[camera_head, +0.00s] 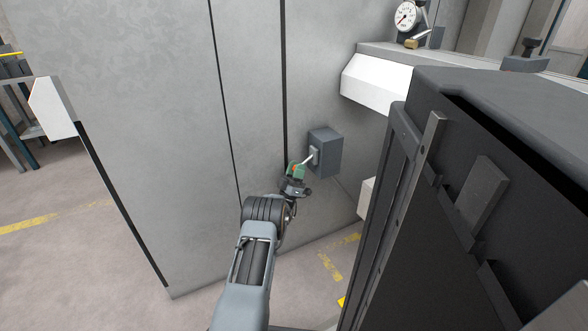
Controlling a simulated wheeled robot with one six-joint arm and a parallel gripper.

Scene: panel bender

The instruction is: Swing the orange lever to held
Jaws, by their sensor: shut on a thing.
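The lever's grey box (325,152) is fixed on the side of the large grey machine. A pale lever rod (307,160) sticks out from the box, down and to the left. My gripper (297,169) is at the outer end of this rod, shut on the lever. Only a little orange shows between the green fingers, so most of the lever's handle is hidden by the gripper. Any marking for the held position is too small to see.
The grey machine panel (190,130) stands behind my arm. A dark cabinet (470,190) fills the right side close by. A white block (376,82) juts out above the box. A dial gauge (405,16) is at the top. Open floor (70,240) lies at left.

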